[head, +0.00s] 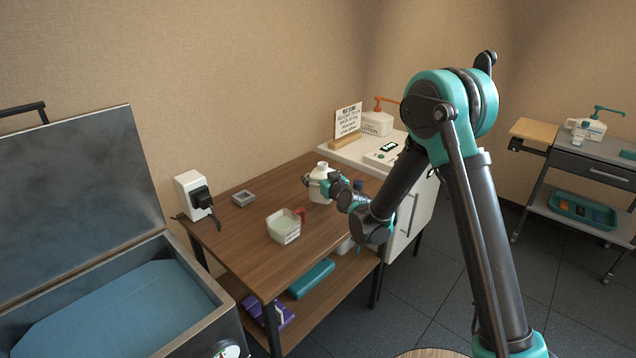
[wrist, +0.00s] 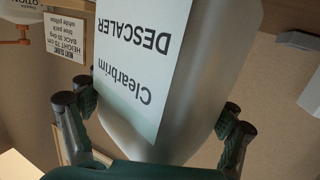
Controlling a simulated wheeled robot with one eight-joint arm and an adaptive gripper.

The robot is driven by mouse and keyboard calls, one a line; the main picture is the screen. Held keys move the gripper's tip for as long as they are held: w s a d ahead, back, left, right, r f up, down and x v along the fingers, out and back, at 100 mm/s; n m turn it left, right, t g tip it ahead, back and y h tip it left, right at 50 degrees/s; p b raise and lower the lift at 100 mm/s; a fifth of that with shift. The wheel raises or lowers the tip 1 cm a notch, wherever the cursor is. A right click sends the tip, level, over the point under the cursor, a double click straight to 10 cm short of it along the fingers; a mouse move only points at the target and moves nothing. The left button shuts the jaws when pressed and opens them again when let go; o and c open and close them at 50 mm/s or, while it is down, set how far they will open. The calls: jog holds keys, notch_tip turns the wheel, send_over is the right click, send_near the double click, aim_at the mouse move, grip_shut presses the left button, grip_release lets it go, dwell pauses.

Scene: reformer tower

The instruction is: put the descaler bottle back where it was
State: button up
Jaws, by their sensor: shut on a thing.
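The descaler bottle (head: 319,187) is white with a short neck. In the head view it is at the back right of the brown wooden table (head: 250,236). My gripper (head: 331,184) is shut on the bottle from its right side. In the wrist view the bottle (wrist: 170,75) fills the middle, its "Clearbrim DESCALER" label upside down in the picture. A finger of my gripper (wrist: 157,110) lies on either side of it. I cannot tell whether its base touches the table; its lower right part is hidden by my gripper.
A small grey square dish (head: 244,198) and a pale tub with a red handle (head: 284,229) stand on the table. A white cabinet (head: 343,154) at right holds a sign (head: 347,121) and a lotion pump (head: 377,124). Bare tabletop lies between dish and bottle.

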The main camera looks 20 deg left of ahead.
jog(key=shift+f, duration=1.55)
jog(key=shift+f, duration=0.1)
jog(key=o, duration=1.9)
